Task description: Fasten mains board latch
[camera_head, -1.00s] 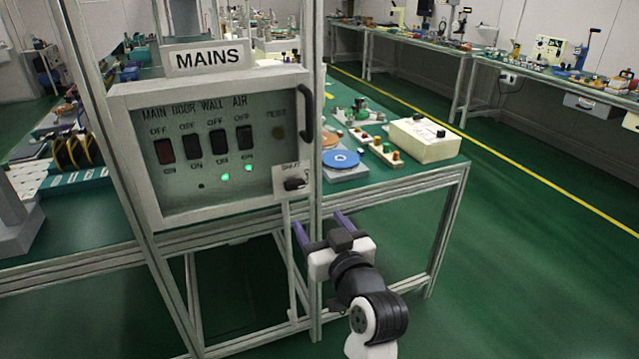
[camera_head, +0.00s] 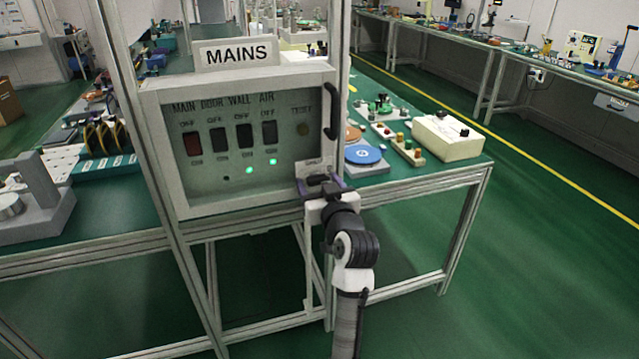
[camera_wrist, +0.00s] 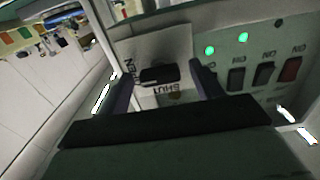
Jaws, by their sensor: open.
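The mains board (camera_head: 180,185) is a pale framed panel with a dark switch face, under a MAINS sign. Its latch is a black knob (camera_wrist: 160,75) on a light plate at the board's lower right corner, marked SHUT and, at one side, apparently OPEN. In the wrist view the knob lies crosswise. I cannot tell surely which mark it points to. My gripper (camera_head: 320,187) is open in front of the plate, its purple fingers on either side of the knob. The wrist view also shows my gripper (camera_wrist: 163,80); contact with the knob is not clear. In the head view my gripper partly hides the latch.
A black handle (camera_head: 331,112) stands on the board's right edge, above the latch. A blue disc (camera_head: 363,155) and a cream box (camera_head: 447,137) sit on the bench at right. Green floor lies open at right.

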